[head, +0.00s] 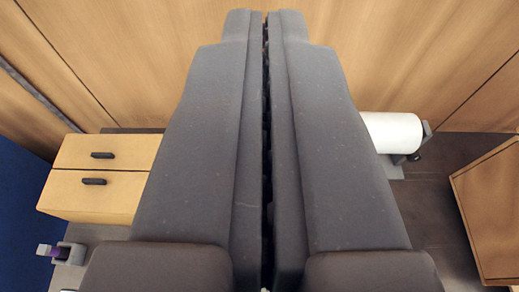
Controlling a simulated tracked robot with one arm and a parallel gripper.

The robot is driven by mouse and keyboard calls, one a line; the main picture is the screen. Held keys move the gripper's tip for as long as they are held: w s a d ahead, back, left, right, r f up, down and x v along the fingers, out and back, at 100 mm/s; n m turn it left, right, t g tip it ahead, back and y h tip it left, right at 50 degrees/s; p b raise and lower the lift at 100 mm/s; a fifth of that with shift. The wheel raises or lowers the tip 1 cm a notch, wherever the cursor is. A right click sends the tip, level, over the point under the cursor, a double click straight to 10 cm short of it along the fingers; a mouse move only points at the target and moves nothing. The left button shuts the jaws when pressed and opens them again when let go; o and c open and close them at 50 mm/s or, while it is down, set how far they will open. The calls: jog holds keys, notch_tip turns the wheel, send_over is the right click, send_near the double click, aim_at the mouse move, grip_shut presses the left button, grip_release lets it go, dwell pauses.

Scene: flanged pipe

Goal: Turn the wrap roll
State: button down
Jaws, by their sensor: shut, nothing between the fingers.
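The wrap roll (394,132) is a white cylinder lying on its side in a grey holder (426,130), right of centre. My gripper's right finger hides its left end. My gripper (265,20) fills the middle of the view, its two dark grey fingers side by side with only a thin dark seam between them. It is shut and holds nothing. The fingers point away from me toward the wooden panels, and the roll shows to the right of them. I cannot tell how far the fingers are from the roll.
A light wooden drawer unit (115,160) with dark handles stands on the left. A small grey holder with a purple item (52,252) is at the lower left. A wooden box (490,205) is at the right edge. Wooden panels (420,50) close off the back. Dark surface shows bare around the roll.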

jog(key=w+a+f+m+g+y+p, duration=0.15)
jog(key=w+f+m, duration=0.25)
jog(key=w+f, duration=0.5)
jog(key=w+a+f+m+g+y, duration=0.15)
jog(key=w+f+m, duration=0.3)
jog(key=f, duration=0.85)
notch_tip(320, 180, down, 23)
jog(key=d+m+g+h+p, duration=0.1)
jog(key=d+m+g+h, duration=0.15)
jog(key=m, duration=0.75)
jog(key=w+r+x, duration=0.1)
jog(key=x, duration=1.3)
jog(key=shift+d+g, duration=0.2)
jog(key=shift+g, duration=0.15)
jog(key=shift+w+f+n+h, duration=0.15)
jog(key=shift+f+n+h, duration=0.1)
